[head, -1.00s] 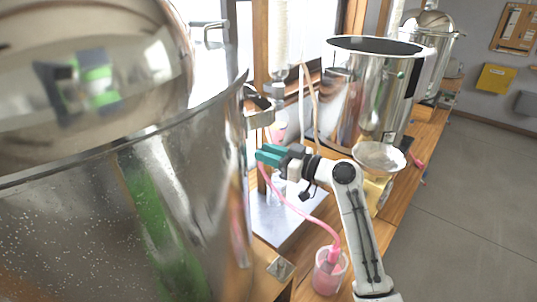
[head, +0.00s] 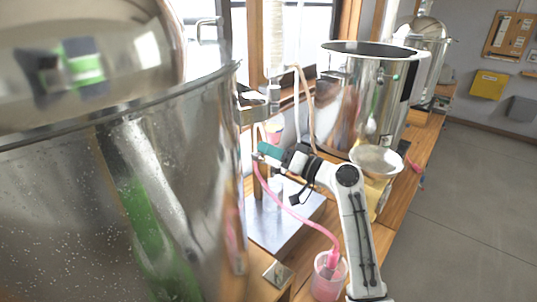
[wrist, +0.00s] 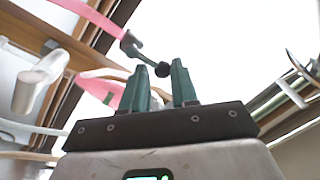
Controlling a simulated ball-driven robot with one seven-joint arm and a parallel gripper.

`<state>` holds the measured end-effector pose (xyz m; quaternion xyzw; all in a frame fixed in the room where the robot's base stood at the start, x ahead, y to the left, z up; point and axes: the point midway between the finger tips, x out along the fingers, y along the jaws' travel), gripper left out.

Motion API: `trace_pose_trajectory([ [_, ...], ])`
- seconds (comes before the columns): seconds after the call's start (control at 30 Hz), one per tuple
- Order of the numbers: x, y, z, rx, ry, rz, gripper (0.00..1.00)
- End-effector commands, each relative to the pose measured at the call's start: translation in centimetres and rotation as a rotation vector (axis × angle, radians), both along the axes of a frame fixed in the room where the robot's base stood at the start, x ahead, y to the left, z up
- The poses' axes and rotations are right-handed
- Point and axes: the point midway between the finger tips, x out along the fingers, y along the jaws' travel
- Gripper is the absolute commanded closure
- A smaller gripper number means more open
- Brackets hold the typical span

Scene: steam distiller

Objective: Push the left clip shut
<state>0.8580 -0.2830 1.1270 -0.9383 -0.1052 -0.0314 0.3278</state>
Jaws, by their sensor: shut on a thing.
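My gripper (head: 260,152) has teal fingers and reaches in beside the rim of the big steel pot in the head view. In the wrist view the gripper (wrist: 162,82) has its two fingers close together, around a black ball end on a thin dark lever. The lever belongs to the left clip (wrist: 130,44), which sits at the end of a pink hose piece (wrist: 85,14). Whether the clip is open or shut cannot be told. In the head view the fingers hide the clip.
The big steel pot (head: 120,190) fills the left. A pink hose (head: 300,215) runs down to a pink cup (head: 327,275). The floor (head: 470,210) at right is clear.

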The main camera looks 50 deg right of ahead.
Motion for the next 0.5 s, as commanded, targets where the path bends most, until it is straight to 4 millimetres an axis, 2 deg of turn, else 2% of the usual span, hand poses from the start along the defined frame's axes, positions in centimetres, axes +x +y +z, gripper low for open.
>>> trace_pose_trajectory([
  [0.03, 0.2, 0.5, -0.6, 0.052, 0.013, 0.016, 1.00],
  [0.5, 0.3, -0.9, -0.9, 0.494, 0.030, 0.016, 1.00],
])
